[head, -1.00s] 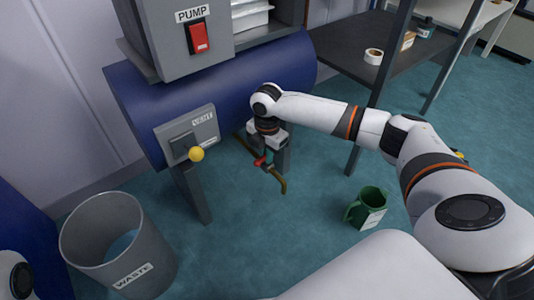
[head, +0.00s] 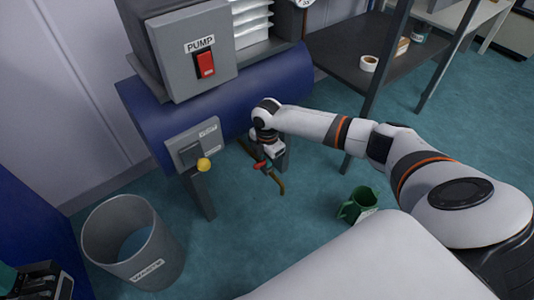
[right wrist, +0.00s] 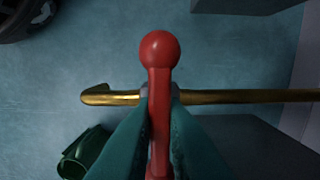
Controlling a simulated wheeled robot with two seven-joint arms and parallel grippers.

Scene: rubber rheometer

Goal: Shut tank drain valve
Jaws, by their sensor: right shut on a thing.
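The tank drain valve is a red lever (head: 262,165) with a ball end on a thin brass drain pipe (head: 280,186) under the blue tank (head: 292,82). My right gripper (head: 267,158) reaches down to it in the head view. In the right wrist view its teal fingers (right wrist: 160,125) are shut on the red lever (right wrist: 160,52), one on each side. The lever lies across the brass pipe (right wrist: 245,96), about square to it, with its ball end beyond the fingertips. My left gripper (head: 38,281) shows partly in the head view's bottom left corner, and its opening is unclear.
A green jug (head: 357,204) stands on the floor right of the pipe; it also shows in the wrist view (right wrist: 85,152). A grey waste bin (head: 167,262) stands at left. A panel with a yellow knob (head: 204,164) and tank legs are close to the valve.

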